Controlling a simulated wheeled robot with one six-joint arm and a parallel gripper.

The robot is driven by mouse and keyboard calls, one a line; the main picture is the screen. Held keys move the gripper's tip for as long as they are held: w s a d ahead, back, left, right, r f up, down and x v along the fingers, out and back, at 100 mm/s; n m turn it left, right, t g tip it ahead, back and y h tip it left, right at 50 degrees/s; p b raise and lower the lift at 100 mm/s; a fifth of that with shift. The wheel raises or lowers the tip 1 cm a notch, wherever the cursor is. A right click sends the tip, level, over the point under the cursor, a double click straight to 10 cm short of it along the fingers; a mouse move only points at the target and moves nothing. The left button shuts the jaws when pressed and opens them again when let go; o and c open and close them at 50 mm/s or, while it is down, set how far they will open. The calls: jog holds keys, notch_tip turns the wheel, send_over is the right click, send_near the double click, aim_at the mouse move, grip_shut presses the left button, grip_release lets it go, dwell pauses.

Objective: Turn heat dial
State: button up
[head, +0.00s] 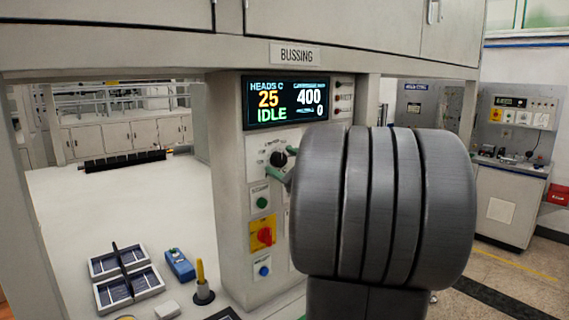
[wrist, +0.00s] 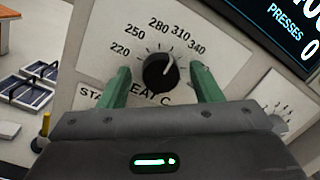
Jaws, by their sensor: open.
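The heat dial (wrist: 161,71) is a round black knob with a white mark on a pale plate in the wrist view. The printed scale around it shows 220, 250, 280, 310 and 340. The white mark points up and slightly right, roughly between 280 and 310. The dial also shows small in the head view (head: 279,157). My gripper (wrist: 160,77) has its two green fingers apart, one on each side of the dial, with visible gaps. Whether the fingertips reach as deep as the knob is hard to tell. My arm hides part of the panel in the head view.
A display (head: 288,102) above the dial reads 25, IDLE, 400 and 0. Below sit a green button (head: 262,203), a red switch on yellow (head: 264,235) and a blue button (head: 264,271). A divided tray (head: 127,287) and blue device (head: 180,265) lie left on the white table.

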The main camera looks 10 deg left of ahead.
jog(key=shift+s+d+f, duration=0.15)
jog(key=shift+s+d, duration=0.1)
jog(key=shift+d, duration=0.15)
jog(key=b+v, duration=0.3)
jog(key=v, duration=1)
jog(key=shift+a, duration=0.1)
jog(key=p+x, duration=0.3)
jog(key=x, duration=1.1)
